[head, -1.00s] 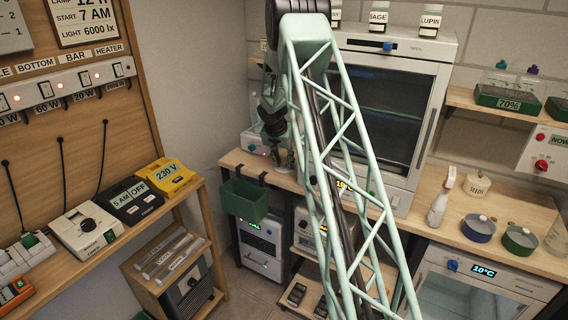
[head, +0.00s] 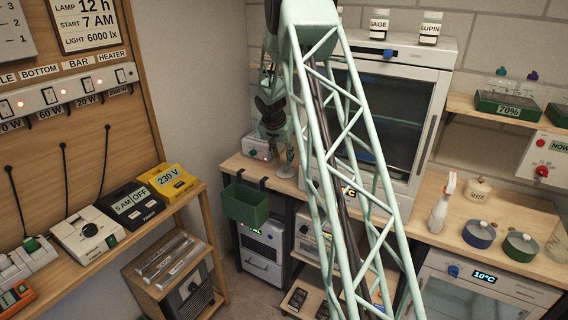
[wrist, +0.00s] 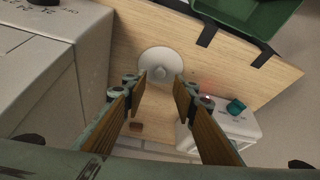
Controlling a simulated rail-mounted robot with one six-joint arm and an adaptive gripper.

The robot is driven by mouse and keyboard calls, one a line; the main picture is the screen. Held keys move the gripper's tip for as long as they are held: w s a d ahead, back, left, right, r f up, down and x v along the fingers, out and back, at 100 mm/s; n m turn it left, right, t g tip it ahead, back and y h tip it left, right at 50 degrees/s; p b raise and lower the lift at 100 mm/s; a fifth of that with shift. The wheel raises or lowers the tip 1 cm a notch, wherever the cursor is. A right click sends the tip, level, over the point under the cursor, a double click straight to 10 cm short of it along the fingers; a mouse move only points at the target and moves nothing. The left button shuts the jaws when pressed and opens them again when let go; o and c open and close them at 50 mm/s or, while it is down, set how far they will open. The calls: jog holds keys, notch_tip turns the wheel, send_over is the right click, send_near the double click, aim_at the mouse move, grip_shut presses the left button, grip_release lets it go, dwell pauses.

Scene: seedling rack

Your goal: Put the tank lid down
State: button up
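The tank lid (wrist: 160,62), a pale round disc with a small central knob, lies flat on the wooden bench in the wrist view. In the head view the lid (head: 286,172) is a small pale disc near the bench's left end. In the head view my gripper (head: 281,146) is above the lid, partly hidden by my arm.
A white box with a teal knob (wrist: 236,106) stands beside the lid on the bench. A green bin (head: 246,203) hangs from the bench's front edge. A large pale cabinet (head: 385,110) stands close on the right.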

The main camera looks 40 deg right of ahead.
jog(key=shift+v, duration=2.65)
jog(key=shift+a+r, duration=0.1)
jog(key=shift+r, duration=0.05)
jog(key=s+a+r+n+y, duration=0.1)
jog(key=s+a+r+n, duration=0.2)
jog(key=s+a+r, duration=0.9)
jog(key=s+a+r+n, duration=0.2)
jog(key=s+a+r, duration=0.6)
jog(key=a+r, duration=0.7)
jog(key=s+a+r+n+t+y, duration=0.1)
jog(key=s+a+r+n, duration=0.1)
jog(key=s+a, duration=0.6)
jog(key=s+a+r+n, duration=0.15)
jog(key=s+a, duration=0.35)
jog(key=s, duration=0.5)
jog(key=s+a+f+n+y, duration=0.1)
jog(key=s+a, duration=0.3)
jog(key=s, duration=0.5)
jog(key=s+a+f+n+y, duration=0.1)
jog(key=s+a, duration=0.3)
jog(key=s, duration=0.5)
jog(key=shift+s+a+f+n, duration=0.35)
jog(key=shift+s+n, duration=0.05)
jog(key=shift+n, duration=0.15)
